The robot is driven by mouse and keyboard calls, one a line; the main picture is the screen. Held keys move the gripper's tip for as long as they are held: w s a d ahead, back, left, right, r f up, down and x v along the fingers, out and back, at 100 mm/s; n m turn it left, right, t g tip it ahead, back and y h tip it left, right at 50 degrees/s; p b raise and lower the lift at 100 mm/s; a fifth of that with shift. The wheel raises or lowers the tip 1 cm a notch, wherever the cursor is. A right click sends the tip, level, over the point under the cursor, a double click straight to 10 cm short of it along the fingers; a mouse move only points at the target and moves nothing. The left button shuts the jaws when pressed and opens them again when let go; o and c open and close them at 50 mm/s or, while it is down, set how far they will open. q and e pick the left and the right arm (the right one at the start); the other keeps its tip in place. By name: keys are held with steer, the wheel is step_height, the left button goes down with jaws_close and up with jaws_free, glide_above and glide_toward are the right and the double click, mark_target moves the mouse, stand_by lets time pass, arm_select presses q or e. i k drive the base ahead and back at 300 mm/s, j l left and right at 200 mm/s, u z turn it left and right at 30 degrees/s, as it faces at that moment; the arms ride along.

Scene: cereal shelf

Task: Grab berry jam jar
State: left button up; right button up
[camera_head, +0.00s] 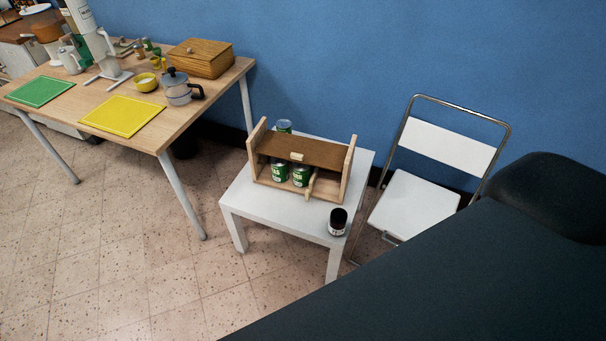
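A small dark jar (338,222) with a pale label stands upright near the front right corner of the low white table (240,200). It looks like the jam jar, but its label is too small to read. It stands apart from the wooden shelf box (346,170) behind it, and nothing touches it. Neither of my grippers shows in the head view.
Green cans (300,175) stand in the shelf box, and another green can (284,126) shows behind it. A white folding chair (415,203) stands right of the table. A large dark surface (480,280) fills the lower right. Tiled floor (130,240) is clear at left.

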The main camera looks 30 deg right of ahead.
mark_target(336, 230)
steer(key=z, duration=1.25)
steer(key=i+l+u, duration=0.2)
steer(key=l+u, duration=0.25)
steer(key=l, duration=0.7)
steer(key=l+u, duration=0.4)
steer(key=l, duration=0.8)
